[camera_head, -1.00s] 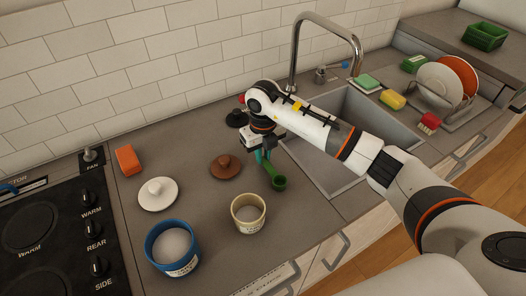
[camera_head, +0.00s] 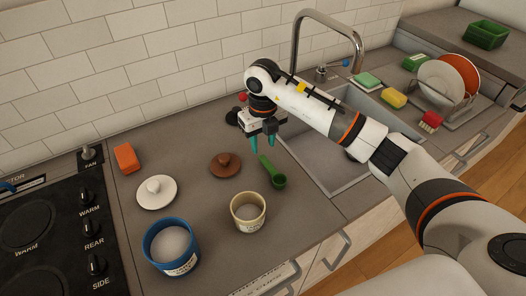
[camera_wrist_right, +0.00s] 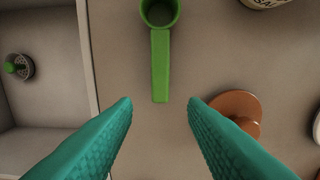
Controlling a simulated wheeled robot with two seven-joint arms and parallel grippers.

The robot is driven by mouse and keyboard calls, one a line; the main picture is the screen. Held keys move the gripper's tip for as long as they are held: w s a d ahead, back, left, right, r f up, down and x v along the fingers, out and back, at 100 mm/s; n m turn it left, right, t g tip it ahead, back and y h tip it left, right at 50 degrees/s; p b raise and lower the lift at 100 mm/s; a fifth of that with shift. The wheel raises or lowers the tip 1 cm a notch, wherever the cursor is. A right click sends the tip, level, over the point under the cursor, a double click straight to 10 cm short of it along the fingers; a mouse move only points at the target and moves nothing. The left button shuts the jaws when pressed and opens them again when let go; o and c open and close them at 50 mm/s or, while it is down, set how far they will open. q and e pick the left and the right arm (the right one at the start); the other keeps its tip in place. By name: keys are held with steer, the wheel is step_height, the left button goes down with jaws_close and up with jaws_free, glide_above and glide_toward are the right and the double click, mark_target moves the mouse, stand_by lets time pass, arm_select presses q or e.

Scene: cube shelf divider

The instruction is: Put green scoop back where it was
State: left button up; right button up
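The green scoop (camera_head: 277,178) lies on the grey counter between the brown lid and the sink. In the right wrist view the scoop (camera_wrist_right: 160,62) has its cup at the top edge and its handle pointing down between the fingers. My right gripper (camera_head: 262,146) is open and empty above the handle end, with its teal fingertips apart. In the right wrist view my right gripper (camera_wrist_right: 160,105) shows a wide gap, with neither finger touching the handle. My left gripper is not in view.
A cream canister (camera_head: 248,212) and a blue canister (camera_head: 171,247) stand in front, both uncovered. A brown lid (camera_head: 225,165), a white lid (camera_head: 156,192) and an orange block (camera_head: 127,159) lie on the counter. The sink (camera_head: 325,160) is at right, the stove (camera_head: 50,245) at left.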

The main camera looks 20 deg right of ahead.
step_height(320, 180, up, 8)
steer(key=b, duration=0.1)
stand_by(0.7)
